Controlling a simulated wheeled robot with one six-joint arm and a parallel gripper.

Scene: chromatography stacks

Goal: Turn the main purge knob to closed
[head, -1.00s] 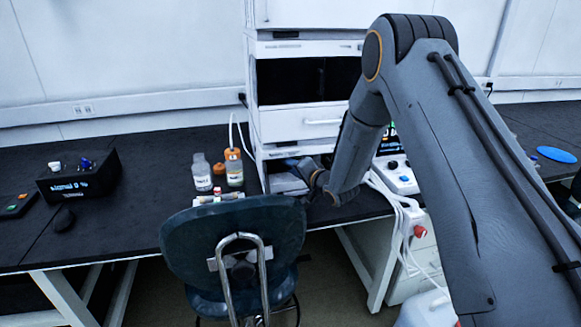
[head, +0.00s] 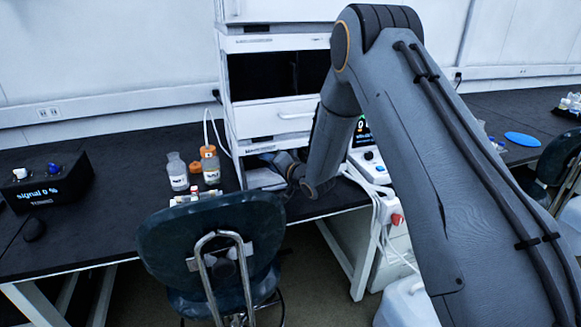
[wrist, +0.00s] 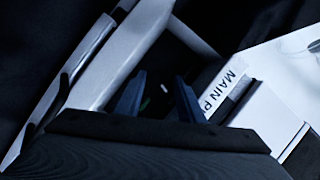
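My gripper (wrist: 159,84) shows in the wrist view as two dark blue fingers with a dark gap between them, so it looks open. A white strip printed "MAIN P" (wrist: 225,88), its text cut off, is just right of the fingers. No main purge knob can be made out; only faint small light marks show in the dark between the fingers. In the head view my gripper (head: 272,160) reaches into the low front opening of the white instrument stack (head: 277,117). My own arm hides part of that area.
A dark chair (head: 215,245) stands before the bench below my gripper. Bottles (head: 177,172) with a tube stand left of the stack. A black signal box (head: 47,178) is far left. A white control box (head: 370,165) and cables are right of the stack, partly behind my arm.

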